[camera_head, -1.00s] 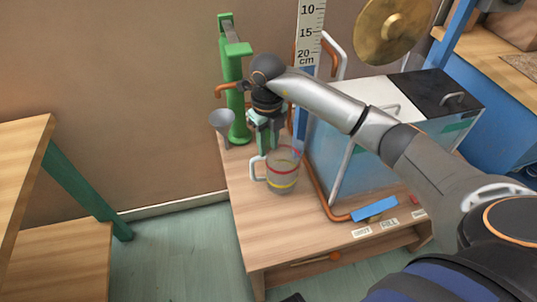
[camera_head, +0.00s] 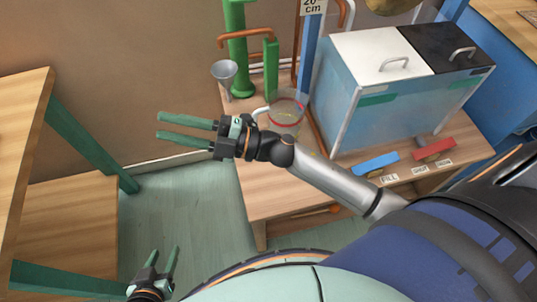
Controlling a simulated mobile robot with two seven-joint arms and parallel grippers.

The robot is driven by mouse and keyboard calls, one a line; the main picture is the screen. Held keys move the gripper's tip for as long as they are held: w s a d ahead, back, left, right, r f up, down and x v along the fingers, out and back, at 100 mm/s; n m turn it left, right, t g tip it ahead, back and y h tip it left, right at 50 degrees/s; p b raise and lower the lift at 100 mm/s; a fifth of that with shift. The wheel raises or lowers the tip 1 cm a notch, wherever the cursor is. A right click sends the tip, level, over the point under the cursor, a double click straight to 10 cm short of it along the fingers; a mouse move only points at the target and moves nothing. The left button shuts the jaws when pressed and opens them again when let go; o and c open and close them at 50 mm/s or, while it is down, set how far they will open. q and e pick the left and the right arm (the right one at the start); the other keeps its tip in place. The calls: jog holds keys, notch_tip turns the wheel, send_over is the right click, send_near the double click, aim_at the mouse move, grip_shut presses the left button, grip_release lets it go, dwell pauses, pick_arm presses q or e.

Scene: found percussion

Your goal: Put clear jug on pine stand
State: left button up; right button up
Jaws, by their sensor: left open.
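My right gripper (camera_head: 160,127) is open and empty, left of the jug and over the gap beside the bench, pointing left. My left gripper (camera_head: 169,260) is open and empty at the bottom left, above the green floor. A pale wooden stand with green legs (camera_head: 30,105) is at the left edge, probably the pine stand; its visible upper top is bare.
A grey funnel (camera_head: 224,72) and a green frame (camera_head: 238,50) with a copper pipe stand behind the jug. A blue-sided tank (camera_head: 385,95) with white and black lids fills the bench's right. Open floor (camera_head: 185,200) lies between stand and bench.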

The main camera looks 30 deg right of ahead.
jog(key=d+f+m+t+h, duration=0.7)
jog(key=m+h, duration=0.3)
jog(key=m, duration=0.3)
jog(key=s+d+f+m+g+h, duration=0.1)
jog(key=s+d+f+m+g, duration=0.1)
jog(key=f, duration=0.4)
jog(key=s+d+f+m+g+h, duration=0.1)
jog(key=s+f+m+g+h, duration=0.1)
jog(key=s+f+m+g, duration=0.2)
jog(key=s+d+f+m+g+h, duration=0.2)
jog(key=s+f+g, duration=0.1)
jog(key=s+f, duration=0.4)
jog(key=shift+s+d+f+m, duration=0.1)
jog(key=shift+d+f+m, duration=0.2)
jog(key=shift+f+m, duration=0.15)
